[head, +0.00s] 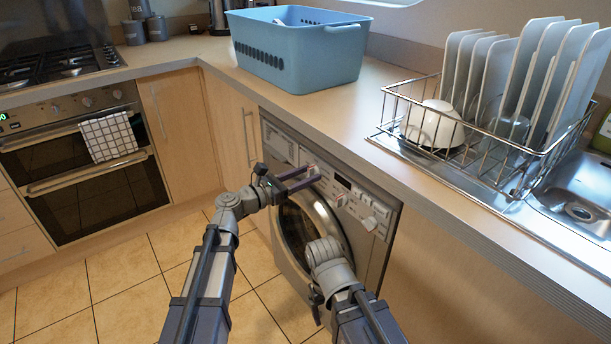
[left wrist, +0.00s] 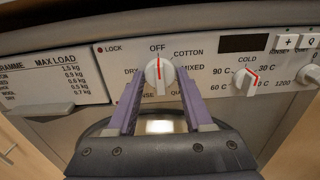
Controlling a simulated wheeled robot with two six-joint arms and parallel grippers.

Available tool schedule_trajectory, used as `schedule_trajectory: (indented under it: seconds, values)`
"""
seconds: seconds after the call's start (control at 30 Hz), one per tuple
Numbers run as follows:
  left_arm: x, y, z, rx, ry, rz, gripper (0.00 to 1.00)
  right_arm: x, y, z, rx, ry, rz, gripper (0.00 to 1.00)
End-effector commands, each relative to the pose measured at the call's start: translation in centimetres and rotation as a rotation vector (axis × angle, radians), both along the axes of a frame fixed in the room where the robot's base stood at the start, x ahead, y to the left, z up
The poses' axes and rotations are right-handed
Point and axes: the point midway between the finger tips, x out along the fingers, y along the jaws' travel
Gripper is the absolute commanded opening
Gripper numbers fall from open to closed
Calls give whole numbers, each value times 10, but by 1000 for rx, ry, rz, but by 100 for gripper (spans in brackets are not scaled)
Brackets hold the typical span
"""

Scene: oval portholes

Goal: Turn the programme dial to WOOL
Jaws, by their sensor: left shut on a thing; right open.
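The programme dial (left wrist: 159,72) is a white round knob with a red pointer line on the washing machine's panel. Its pointer stands upright at OFF; COTTON and MIXED are printed to its right. I cannot read WOOL; some lower labels are partly hidden by my fingers. My left gripper (head: 303,179) is shut on the dial, one purple finger on each side in the left wrist view. In the head view the washing machine (head: 377,258) stands under the worktop. My right gripper (head: 318,299) is low in front of the machine's door, open, its fingers mostly hidden by its wrist.
A temperature dial (left wrist: 246,82) sits right of the programme dial, with another knob (left wrist: 310,76) beyond it. A detergent drawer (left wrist: 45,80) is at the left. On the worktop stand a blue basket (head: 290,60) and a wire dish rack (head: 470,150) with plates.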

Motion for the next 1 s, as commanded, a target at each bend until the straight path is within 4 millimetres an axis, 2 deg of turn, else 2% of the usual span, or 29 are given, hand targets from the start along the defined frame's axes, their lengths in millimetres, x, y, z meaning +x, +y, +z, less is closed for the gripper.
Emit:
schedule_trajectory:
  seconds: [0.03,0.13,0.57,1.0]
  values:
    - [0,0,0,0,0,0,10,0,0,0,0,0,0,79]
    - [0,0,0,0,0,0,0,0,0,0,0,0,0,79]
    - [0,0,0,56,-78,0,0,0,0,0,0,0,0,79]
    - [-1,0,0,286,-393,0,0,0,0,0,0,0,0,79]
